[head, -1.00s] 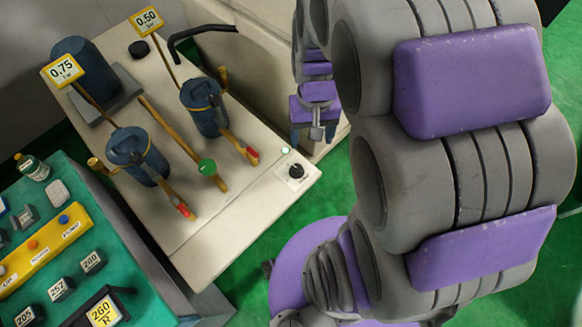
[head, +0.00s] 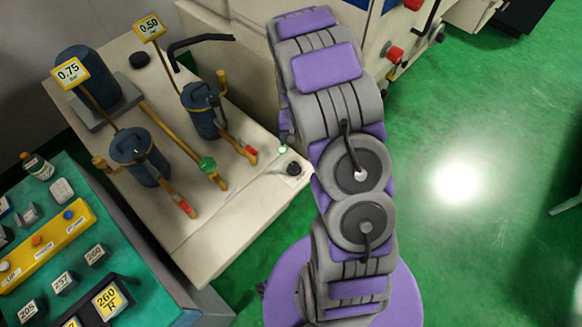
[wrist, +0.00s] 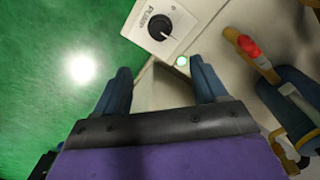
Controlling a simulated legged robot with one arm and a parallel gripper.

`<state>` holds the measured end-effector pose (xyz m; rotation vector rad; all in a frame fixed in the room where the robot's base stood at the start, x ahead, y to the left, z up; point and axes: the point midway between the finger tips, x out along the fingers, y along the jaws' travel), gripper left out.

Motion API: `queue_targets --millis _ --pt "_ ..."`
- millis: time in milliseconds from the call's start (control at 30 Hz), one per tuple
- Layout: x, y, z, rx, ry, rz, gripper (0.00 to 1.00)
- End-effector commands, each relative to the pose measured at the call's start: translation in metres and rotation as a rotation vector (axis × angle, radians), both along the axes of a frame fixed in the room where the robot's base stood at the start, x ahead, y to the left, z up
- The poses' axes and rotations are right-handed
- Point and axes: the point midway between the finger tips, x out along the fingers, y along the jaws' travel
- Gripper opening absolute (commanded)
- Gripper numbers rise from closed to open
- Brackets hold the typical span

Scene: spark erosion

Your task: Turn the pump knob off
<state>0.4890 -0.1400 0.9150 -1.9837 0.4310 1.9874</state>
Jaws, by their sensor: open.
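The black pump knob (head: 293,169) sits on a white plate at the front right corner of the cream bench top. In the wrist view the knob (wrist: 160,27) is at the top centre, beside the printed word PUMP, with a pale pointer line on it. My gripper (wrist: 160,70) is open and empty, its two blue fingers spread below the knob in that picture and apart from it. A small lit green lamp (wrist: 181,61) shows by the right fingertip. In the head view my arm hides most of the gripper; only a bluish finger shows near the knob.
A green-topped table (head: 110,235) with labelled blocks is at lower left. Open green floor lies right of the bench.

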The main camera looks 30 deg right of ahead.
Motion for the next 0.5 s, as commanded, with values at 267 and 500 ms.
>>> queue_targets --millis 267,500 --pt "0.000 0.000 -0.035 0.001 0.003 0.000 0.72" --pt "-0.001 0.000 -0.083 0.002 0.004 -0.001 0.72"
